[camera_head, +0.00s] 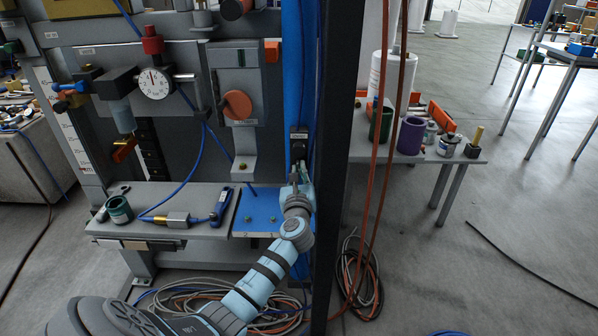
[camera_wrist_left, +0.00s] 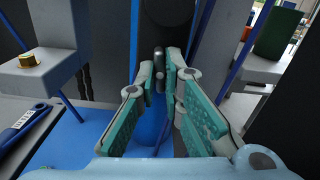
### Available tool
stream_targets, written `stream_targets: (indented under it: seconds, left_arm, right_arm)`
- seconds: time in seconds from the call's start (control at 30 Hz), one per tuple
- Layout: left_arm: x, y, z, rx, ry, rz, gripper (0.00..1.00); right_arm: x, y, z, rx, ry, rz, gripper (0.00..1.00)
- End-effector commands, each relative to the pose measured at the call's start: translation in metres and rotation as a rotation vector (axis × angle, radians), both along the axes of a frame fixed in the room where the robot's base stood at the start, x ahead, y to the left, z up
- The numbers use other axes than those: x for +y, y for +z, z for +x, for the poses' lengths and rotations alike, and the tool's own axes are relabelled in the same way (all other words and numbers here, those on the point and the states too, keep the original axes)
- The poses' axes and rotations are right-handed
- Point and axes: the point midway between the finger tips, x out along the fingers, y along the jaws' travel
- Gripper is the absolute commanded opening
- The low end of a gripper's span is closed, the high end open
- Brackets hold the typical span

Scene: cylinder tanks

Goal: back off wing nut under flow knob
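The flow knob appears to be the black cylinder (camera_wrist_left: 166,10) at the top of the left wrist view. Below it stands a small metal piece (camera_wrist_left: 158,56), likely the wing nut. In the head view a black fitting (camera_head: 298,140) sits on the blue upright, and the nut itself is too small to make out. My left gripper (camera_head: 296,180) is just below that fitting. In the left wrist view its teal-padded fingers (camera_wrist_left: 160,74) stand on either side of the metal piece with a narrow gap. I cannot tell whether they touch it. My right gripper is not in view.
A dark post (camera_head: 340,170) stands right beside my left gripper. Orange hoses (camera_head: 383,130) hang to its right. Coiled hoses (camera_head: 358,275) lie on the floor.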

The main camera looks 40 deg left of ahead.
Motion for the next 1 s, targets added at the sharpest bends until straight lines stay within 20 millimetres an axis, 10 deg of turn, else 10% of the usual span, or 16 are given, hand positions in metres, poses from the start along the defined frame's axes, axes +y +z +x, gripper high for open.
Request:
stream_targets:
  seconds: [1.0]
  left_arm:
    - [0.000,-0.001,0.000,-0.354,0.000,-0.467,0.00]
  right_arm:
    - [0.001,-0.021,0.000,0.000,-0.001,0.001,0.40]
